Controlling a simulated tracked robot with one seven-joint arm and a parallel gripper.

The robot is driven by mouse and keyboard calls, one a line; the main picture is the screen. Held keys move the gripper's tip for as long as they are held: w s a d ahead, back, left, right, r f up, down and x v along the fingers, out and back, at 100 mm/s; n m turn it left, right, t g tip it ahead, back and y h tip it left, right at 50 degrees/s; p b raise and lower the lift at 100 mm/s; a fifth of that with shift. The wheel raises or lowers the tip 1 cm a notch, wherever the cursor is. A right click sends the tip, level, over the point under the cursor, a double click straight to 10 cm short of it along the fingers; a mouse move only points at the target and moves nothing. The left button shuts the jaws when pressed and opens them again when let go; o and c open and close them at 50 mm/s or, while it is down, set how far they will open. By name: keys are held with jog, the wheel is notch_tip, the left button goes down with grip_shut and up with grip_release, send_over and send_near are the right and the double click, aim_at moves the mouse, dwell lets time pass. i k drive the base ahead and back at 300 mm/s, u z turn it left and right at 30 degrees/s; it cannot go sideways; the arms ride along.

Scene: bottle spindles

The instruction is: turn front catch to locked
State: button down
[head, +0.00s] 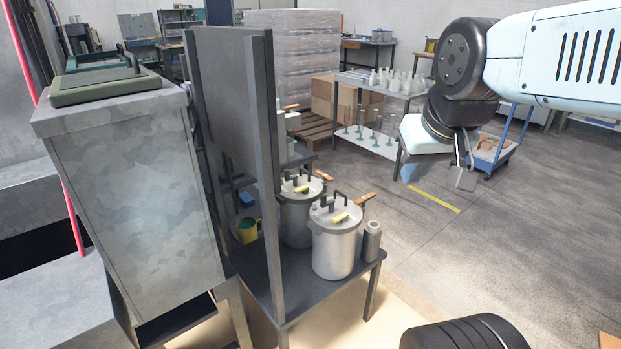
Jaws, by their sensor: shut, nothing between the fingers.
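Two grey metal pots with lids stand on a dark table: a nearer pot (334,250) and a farther pot (295,222). The nearer lid carries black upright fittings and a yellow piece (341,217), and a wooden-handled lever (365,199) sticks out at its right. The farther lid has a similar yellow piece (301,188) and wooden lever (323,175). Which part is the front catch, and whether it is locked, I cannot tell. My gripper (464,180) is shut and empty, in the air right of and above the pots, apart from them.
A grey cylinder (372,240) stands at the right edge of the dark table (262,285). A tall dark panel (235,110) rises at its left, beside a grey cabinet (135,190). Racks of bottles (370,140) and a blue cart (495,150) stand behind. Floor at right is open.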

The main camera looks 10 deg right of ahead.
aim_at(325, 177)
jog(key=z, duration=0.05)
jog(key=k, duration=0.15)
jog(key=u, duration=1)
jog(key=i, duration=0.1)
jog(key=z, duration=2.9)
jog(key=i, duration=1.1)
jog(key=u, duration=2.55)
